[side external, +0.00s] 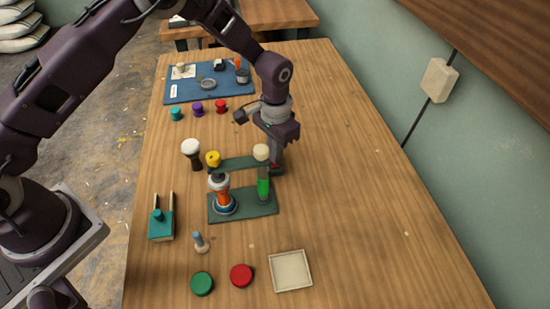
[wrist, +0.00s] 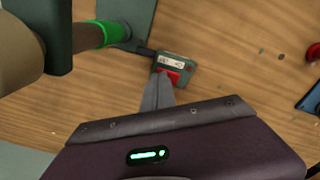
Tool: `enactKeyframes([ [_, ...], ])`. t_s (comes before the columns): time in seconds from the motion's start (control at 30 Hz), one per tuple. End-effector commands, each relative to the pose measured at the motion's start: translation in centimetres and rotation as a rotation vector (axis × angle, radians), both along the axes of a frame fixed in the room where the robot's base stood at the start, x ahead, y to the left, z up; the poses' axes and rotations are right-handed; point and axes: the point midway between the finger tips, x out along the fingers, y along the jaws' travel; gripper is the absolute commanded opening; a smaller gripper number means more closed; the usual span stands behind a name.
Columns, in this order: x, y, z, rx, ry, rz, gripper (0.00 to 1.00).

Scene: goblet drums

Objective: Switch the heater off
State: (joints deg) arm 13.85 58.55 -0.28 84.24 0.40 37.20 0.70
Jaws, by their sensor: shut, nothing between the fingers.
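A small grey-green switch box (wrist: 178,62) with a red rocker (wrist: 168,78) lies on the table in the wrist view. A pale label with dark marks is beside the rocker, and a short dark lead runs from the box toward a green plate (wrist: 128,12). My gripper (wrist: 160,78) is shut and empty, its fingertips at the edge of the red rocker; whether they touch it I cannot tell. In the side view my gripper (side external: 277,164) points down at the right end of the rear green plate (side external: 235,164), and mostly hides the box. Which part is the heater itself is unclear.
Near my gripper stand a green upright piece (side external: 263,187) and a cream-topped one (side external: 261,152). An orange-and-white drum (side external: 222,198) stands on the front green plate (side external: 240,210). A blue board (side external: 190,92) lies at the back. The table's right side is clear.

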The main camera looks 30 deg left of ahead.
Motion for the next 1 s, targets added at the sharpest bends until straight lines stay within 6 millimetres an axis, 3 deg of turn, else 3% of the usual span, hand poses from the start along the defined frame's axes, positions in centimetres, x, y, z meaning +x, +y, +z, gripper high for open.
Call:
enactKeyframes([
  [0.67,0.0,0.0,-1.0,0.0,0.0,0.0,0.0],
  [1.0,0.1,0.0,2.0,-0.001,-0.003,0.0,0.0],
])
